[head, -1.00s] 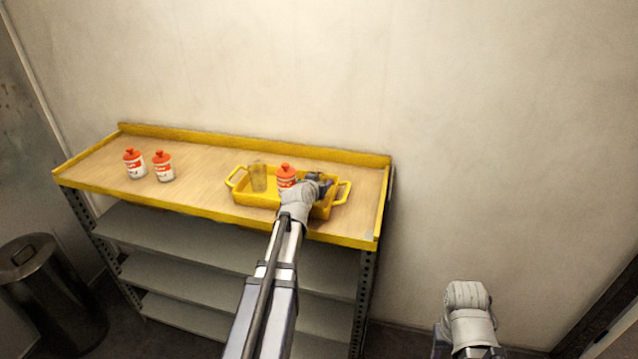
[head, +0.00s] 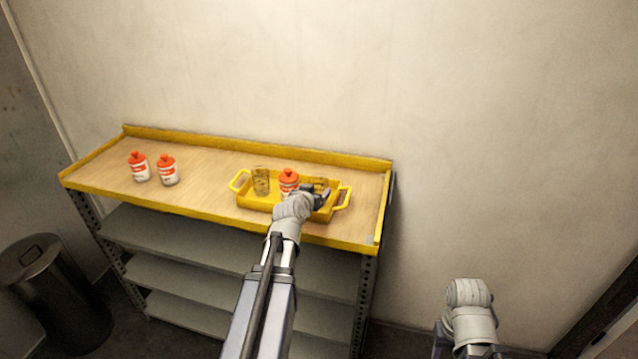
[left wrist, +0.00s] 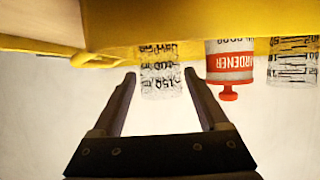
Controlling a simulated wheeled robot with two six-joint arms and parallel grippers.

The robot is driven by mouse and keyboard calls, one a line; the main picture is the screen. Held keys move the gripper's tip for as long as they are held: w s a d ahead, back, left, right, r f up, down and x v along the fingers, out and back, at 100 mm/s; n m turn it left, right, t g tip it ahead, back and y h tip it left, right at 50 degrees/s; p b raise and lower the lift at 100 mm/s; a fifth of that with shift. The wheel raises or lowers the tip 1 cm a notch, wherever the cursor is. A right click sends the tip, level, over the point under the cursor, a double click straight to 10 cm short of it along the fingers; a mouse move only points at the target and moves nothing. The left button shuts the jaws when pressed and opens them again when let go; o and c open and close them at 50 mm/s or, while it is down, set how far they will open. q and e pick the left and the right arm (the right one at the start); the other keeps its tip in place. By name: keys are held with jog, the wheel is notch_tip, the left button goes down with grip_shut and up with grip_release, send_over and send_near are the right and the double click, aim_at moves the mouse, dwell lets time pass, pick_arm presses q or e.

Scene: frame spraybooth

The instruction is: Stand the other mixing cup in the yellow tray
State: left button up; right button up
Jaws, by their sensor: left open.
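Two clear mixing cups with dark markings are in the yellow tray (head: 243,199). One cup (head: 261,181) stands at the left end; the other cup (head: 321,183) is at the right end, partly behind my left gripper (head: 318,196). A hardener can with a red cap (head: 289,181) stands between them. In the left wrist view, which is upside down, the nearer cup (left wrist: 162,76) shows between the fingertips of my open left gripper (left wrist: 159,77), with gaps at both sides. The hardener can (left wrist: 229,66) and the far cup (left wrist: 293,62) are beside it. My right gripper is out of view.
Two more red-capped cans (head: 139,168) (head: 167,171) stand on the left of the wooden shelf top (head: 215,165), which has a yellow rim. Bare top lies between them and the tray. A dark bin (head: 55,295) stands on the floor at left.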

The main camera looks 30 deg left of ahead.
pick_arm(q)
jog(key=p+v, duration=0.1)
jog(key=v, duration=0.3)
jog(key=shift+s+d+r, duration=0.1)
jog(key=shift+s+r, duration=0.1)
jog(key=shift+s, duration=0.15)
